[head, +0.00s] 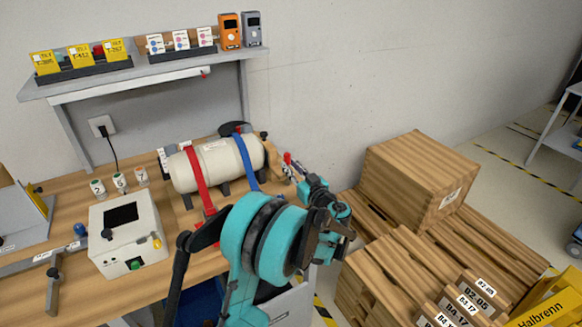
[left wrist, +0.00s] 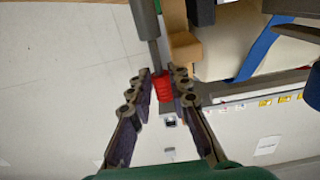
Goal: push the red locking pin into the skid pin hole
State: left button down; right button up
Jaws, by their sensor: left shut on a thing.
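The red locking pin (left wrist: 162,86) shows in the left wrist view between the fingers of my left gripper (left wrist: 163,77), which is shut on it. The pin's ribbed red body is beside a grey rod (left wrist: 146,22). In the head view the red pin (head: 287,158) is a small spot at the right end of the strapped tank (head: 215,163), with my left gripper (head: 296,168) at it. The skid pin hole cannot be made out, nor whether the pin is in it. My right gripper is not in view.
Red (head: 197,178) and blue (head: 246,162) straps cross the tank. A white device box (head: 125,232) stands on the wooden bench to the left. A shelf (head: 150,80) runs above. Wooden crates and a large box (head: 420,178) stand to the right of my arm.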

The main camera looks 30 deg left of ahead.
pick_arm(q)
jog(key=shift+f, duration=0.25)
jog(key=shift+r, duration=0.2)
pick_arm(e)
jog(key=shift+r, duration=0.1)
pick_arm(q)
jog(key=shift+r+p, duration=0.3)
jog(key=shift+r, duration=0.05)
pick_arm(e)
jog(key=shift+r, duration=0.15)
